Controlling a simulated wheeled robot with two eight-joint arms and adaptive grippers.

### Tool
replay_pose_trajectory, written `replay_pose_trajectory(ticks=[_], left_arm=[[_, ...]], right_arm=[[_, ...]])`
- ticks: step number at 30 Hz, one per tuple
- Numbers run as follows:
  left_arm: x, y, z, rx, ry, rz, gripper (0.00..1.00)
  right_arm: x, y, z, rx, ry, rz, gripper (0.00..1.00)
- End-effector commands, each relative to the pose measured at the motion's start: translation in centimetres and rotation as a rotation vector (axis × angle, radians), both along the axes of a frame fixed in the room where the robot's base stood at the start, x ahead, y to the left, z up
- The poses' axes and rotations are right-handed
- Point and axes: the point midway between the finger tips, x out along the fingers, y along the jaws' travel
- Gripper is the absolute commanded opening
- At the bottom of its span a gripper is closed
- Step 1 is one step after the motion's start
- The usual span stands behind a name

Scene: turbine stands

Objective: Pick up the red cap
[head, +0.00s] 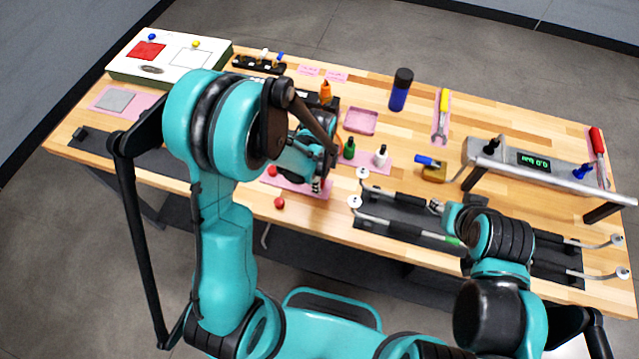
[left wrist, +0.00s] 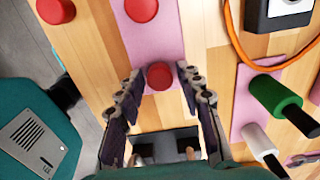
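Three red caps show in the left wrist view. One red cap (left wrist: 160,76) lies on the pink mat (left wrist: 157,40), between the open fingertips of my left gripper (left wrist: 161,70). A second red cap (left wrist: 140,9) is farther up the mat, and a third red cap (left wrist: 55,11) is on bare wood to its left. In the head view two red caps show, one on the mat (head: 272,171) and one near the table's front edge (head: 279,203); my left gripper (head: 317,184) hides the other. My right gripper (head: 456,225) is over the dark tray, its fingers unclear.
An orange cable (left wrist: 232,45) runs nearby. A dark tray with metal rods (head: 400,205) lies right. Bare wood (head: 300,212) shows at the front.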

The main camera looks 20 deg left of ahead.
Motion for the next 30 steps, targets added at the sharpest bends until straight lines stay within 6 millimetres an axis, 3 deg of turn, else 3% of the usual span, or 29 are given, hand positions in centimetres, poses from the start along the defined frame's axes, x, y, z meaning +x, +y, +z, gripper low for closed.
replay_pose_trajectory(ticks=[1,2,14,24,30], left_arm=[[0.0,0.0,0.0,0.0,0.0,0.0,0.16],[0.0,0.0,0.0,0.0,0.0,0.0,0.09],[0.0,0.0,0.5,0.0,0.0,0.0,0.08],[0.0,0.0,7.1,0.0,0.0,0.0,0.08],[0.0,0.0,9.6,0.0,0.0,0.0,0.08]], right_arm=[[0.0,0.0,0.0,0.0,0.0,0.0,0.4],[0.0,0.0,0.0,0.0,0.0,0.0,0.4],[0.0,0.0,0.2,0.0,0.0,0.0,0.4],[0.0,0.0,1.8,0.0,0.0,0.0,0.4],[0.0,0.0,2.3,0.0,0.0,0.0,0.4]])
